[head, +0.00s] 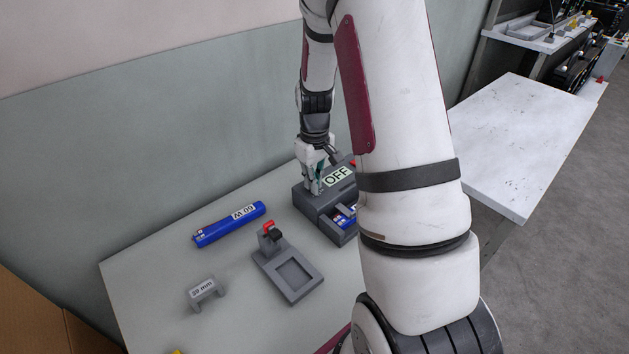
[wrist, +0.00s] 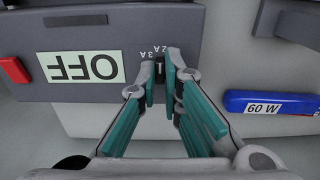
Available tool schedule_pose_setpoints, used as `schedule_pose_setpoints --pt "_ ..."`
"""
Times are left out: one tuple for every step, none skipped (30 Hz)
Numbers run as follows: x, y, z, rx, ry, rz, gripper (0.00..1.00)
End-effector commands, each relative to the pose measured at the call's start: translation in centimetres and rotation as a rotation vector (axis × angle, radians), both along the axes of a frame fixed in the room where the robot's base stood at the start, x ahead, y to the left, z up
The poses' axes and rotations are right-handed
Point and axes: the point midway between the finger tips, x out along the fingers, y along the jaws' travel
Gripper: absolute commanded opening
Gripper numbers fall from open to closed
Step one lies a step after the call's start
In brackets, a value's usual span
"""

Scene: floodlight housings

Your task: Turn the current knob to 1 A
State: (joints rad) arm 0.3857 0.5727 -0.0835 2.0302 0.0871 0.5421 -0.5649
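The grey power supply unit (head: 312,203) stands at the back right of the table. Its display (head: 338,176) reads OFF; in the wrist view the display (wrist: 82,67) is upside down. The current knob (wrist: 160,73) is a small dark piece, with upside-down 2 A and 3 A marks (wrist: 152,52) beside it. No 1 A mark can be read; the fingers cover part of the scale. My gripper (wrist: 161,80) points down at the unit, its teal-padded fingers close together on both sides of the knob. It also shows in the head view (head: 315,187), where the knob is hidden.
A red button (wrist: 14,70) is on the unit. A white table (head: 520,140) to the right is bare.

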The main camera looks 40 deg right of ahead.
Motion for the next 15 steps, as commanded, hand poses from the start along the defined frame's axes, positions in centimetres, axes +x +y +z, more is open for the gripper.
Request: schedule_pose_setpoints --pt "0.01 -0.01 0.01 0.000 0.000 0.000 0.00" --pt "0.01 -0.01 0.01 0.000 0.000 0.000 0.00" --pt "0.01 -0.01 0.01 0.000 0.000 0.000 0.00" --pt "0.01 -0.01 0.02 0.000 0.000 -0.001 0.00" --pt "0.01 -0.01 0.01 0.000 0.000 -0.001 0.00" --pt "0.01 -0.01 0.02 0.000 0.000 -0.004 0.00" --pt "0.02 -0.01 0.02 0.000 0.000 -0.007 0.00" --pt "0.02 -0.01 0.02 0.000 0.000 -0.011 0.00" --pt "0.02 -0.01 0.02 0.000 0.000 -0.018 0.00" --pt "0.02 -0.01 0.02 0.000 0.000 -0.025 0.00" --pt "0.02 -0.01 0.02 0.000 0.000 -0.034 0.00" --pt "0.03 0.00 0.02 0.000 0.000 -0.049 0.00" --pt "0.04 0.01 0.02 0.000 0.000 -0.061 0.00" --pt "0.05 0.02 0.01 0.000 0.000 -0.076 0.00" --pt "0.06 0.04 0.01 0.000 -0.001 -0.099 0.00"
